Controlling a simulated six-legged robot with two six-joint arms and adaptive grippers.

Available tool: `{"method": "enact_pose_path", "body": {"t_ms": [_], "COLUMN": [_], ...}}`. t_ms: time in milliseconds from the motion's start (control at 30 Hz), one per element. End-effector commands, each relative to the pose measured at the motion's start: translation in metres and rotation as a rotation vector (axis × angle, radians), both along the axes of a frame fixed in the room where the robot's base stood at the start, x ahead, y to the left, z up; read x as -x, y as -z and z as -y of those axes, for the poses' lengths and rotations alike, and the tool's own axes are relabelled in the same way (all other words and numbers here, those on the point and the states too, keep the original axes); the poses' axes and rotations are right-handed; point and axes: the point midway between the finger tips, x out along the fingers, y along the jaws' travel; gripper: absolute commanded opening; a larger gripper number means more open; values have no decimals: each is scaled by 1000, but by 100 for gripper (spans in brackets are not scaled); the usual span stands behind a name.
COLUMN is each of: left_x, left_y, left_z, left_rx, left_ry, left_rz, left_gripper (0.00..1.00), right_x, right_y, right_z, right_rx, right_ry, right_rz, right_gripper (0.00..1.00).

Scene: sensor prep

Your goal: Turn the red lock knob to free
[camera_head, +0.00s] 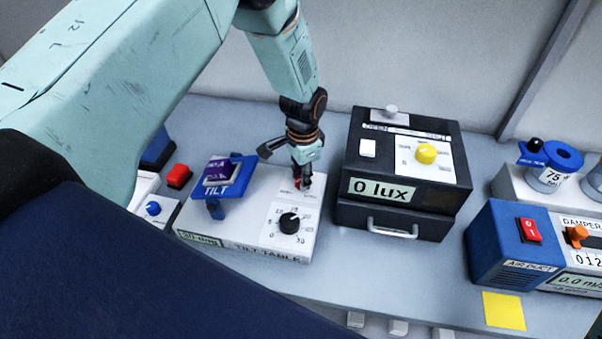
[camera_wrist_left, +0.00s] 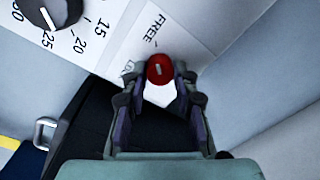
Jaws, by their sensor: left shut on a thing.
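The red lock knob (camera_wrist_left: 160,69) sits on the white tilt table panel (camera_head: 262,244), next to a printed FREE label. A pale line on the knob points roughly toward the label's side, but I cannot tell its exact setting. My left gripper (camera_wrist_left: 160,92) is shut on the red knob, one finger on each side, as the left wrist view shows. In the head view the left gripper (camera_head: 302,180) reaches down to the panel's back right and mostly hides the knob. The black angle dial (camera_head: 289,223) is in front of it. My right gripper is not in view.
The blue tilt platform (camera_head: 235,190) stands left of the knob on the same unit. A black light box (camera_head: 352,212) reading 0 lux stands close on the right. A blue air duct unit (camera_head: 487,250) and a yellow note (camera_head: 504,310) are further right.

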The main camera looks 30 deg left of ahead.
Motion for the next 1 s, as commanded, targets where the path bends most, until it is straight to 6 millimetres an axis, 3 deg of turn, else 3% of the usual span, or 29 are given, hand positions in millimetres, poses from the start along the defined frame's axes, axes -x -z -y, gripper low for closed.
{"method": "enact_pose_path", "body": {"t_ms": [767, 800, 1000], "left_x": [-2, -2, -1], "left_y": [0, 0, 0], "left_z": [1, 1, 1], "left_rx": [0, 1, 0], "left_ry": [89, 88, 88], "left_rz": [7, 6, 4], "left_gripper": [0, 32, 49], "right_x": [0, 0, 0], "right_y": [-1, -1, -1], "right_z": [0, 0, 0], "right_rx": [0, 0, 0], "right_ry": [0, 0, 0], "right_rz": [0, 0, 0], "right_gripper": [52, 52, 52]}}
